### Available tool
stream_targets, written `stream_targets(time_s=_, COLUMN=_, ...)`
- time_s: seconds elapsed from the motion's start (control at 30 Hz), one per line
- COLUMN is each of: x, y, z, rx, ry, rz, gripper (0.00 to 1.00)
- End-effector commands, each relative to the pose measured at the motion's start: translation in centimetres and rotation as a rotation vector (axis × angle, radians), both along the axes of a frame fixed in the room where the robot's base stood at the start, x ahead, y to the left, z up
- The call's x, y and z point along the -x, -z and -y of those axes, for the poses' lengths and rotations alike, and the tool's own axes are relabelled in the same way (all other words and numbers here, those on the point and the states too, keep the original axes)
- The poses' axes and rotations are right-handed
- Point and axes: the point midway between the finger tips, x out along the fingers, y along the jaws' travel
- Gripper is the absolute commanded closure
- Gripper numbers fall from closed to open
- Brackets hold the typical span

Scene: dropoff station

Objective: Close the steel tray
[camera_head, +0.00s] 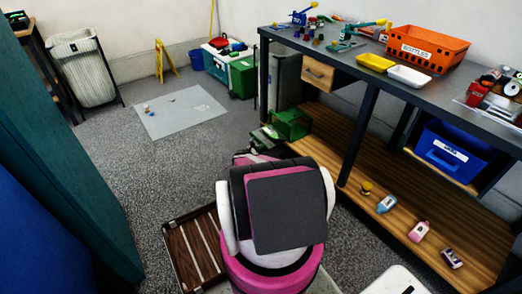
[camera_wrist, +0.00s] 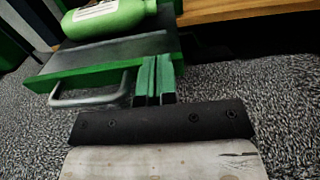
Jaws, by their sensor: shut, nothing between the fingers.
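The steel tray (camera_wrist: 110,58) shows in the wrist view as a flat dark grey bed with a green front and a bent metal handle (camera_wrist: 90,100). A green bottle (camera_wrist: 108,17) with a white label lies on it. My gripper (camera_wrist: 155,78) has green fingers pressed together and empty. Its fingertips are at the right part of the tray's green front, just right of the handle; I cannot tell whether they touch it.
A dark bench with a wooden lower shelf (camera_head: 340,140) runs along the right, holding several small bottles. A brown slatted crate (camera_head: 185,250) lies on the floor beside me. A grey mat (camera_head: 180,111) lies further back. Carpet left of the tray is clear.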

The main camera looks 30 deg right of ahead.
Motion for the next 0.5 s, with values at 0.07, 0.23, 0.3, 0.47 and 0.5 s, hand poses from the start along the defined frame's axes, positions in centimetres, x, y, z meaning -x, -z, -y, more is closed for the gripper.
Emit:
stream_targets(time_s=0.07, x=0.0, y=0.0, z=0.0, rx=0.000, ry=0.000, rz=0.000, gripper=1.00)
stream_targets(time_s=0.23, x=0.0, y=0.0, z=0.3, rx=0.000, ry=0.001, rz=0.000, gripper=1.00)
stream_targets(time_s=0.3, x=-0.1, y=0.0, z=0.9, rx=0.000, ry=0.001, rz=0.000, gripper=1.00)
stream_targets(time_s=0.47, x=-0.3, y=0.1, z=3.3, rx=0.001, ry=0.003, rz=0.000, gripper=1.00)
stream_targets(time_s=0.5, x=-0.4, y=0.1, z=4.1, rx=0.001, ry=0.002, rz=0.000, gripper=1.00)
